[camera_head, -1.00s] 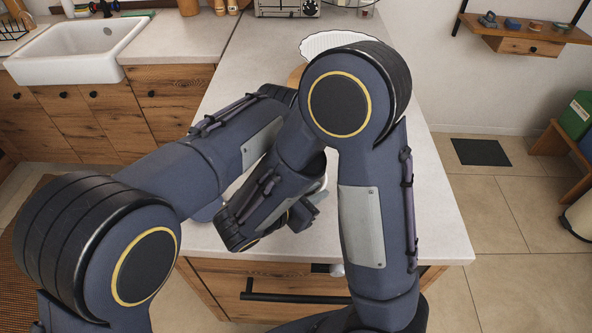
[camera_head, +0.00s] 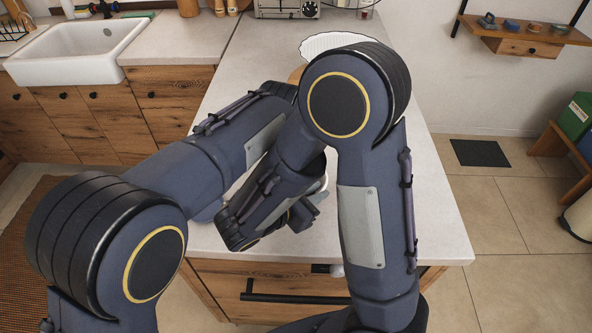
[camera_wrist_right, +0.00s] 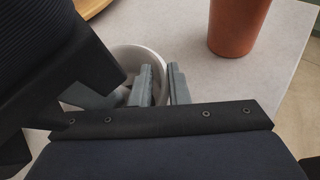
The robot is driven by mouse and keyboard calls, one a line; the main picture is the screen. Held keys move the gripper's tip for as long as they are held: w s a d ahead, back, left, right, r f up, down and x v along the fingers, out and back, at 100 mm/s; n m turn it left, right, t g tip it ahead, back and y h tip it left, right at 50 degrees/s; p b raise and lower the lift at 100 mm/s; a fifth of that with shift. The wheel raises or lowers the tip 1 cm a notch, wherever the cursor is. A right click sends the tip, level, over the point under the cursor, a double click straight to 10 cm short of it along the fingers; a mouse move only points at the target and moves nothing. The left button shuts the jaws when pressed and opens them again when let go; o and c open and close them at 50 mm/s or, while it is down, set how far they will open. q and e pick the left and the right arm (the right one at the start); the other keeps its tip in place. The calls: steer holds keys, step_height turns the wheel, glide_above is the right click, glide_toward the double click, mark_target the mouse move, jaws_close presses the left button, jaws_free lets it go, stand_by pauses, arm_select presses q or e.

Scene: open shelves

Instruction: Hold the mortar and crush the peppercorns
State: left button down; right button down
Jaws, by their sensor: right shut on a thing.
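A pale grey-white round vessel, which looks like the mortar (camera_wrist_right: 128,56), stands on the counter in the right wrist view. My right gripper (camera_wrist_right: 162,84) has one finger inside it and one outside, shut on its wall. In the head view my right gripper (camera_head: 306,212) shows only in part, low over the counter's front. The left arm crosses behind the right one, and its gripper is hidden there. A dark body with a grey finger-like part at the left of the wrist view may be my left gripper (camera_wrist_right: 92,97). I cannot make out pestle or peppercorns.
A terracotta pot (camera_wrist_right: 238,26) stands near the mortar, and a wooden board (camera_wrist_right: 92,7) lies beyond it. The pale counter (camera_head: 432,205) has free room at the right. A white scalloped dish (camera_head: 318,44) lies at the back. A sink (camera_head: 78,50) is at the left.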

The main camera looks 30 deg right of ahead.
arm_select(q)
steer(key=shift+d+f, duration=0.3)
steer(key=shift+f, duration=0.1)
steer(key=shift+a, duration=0.1)
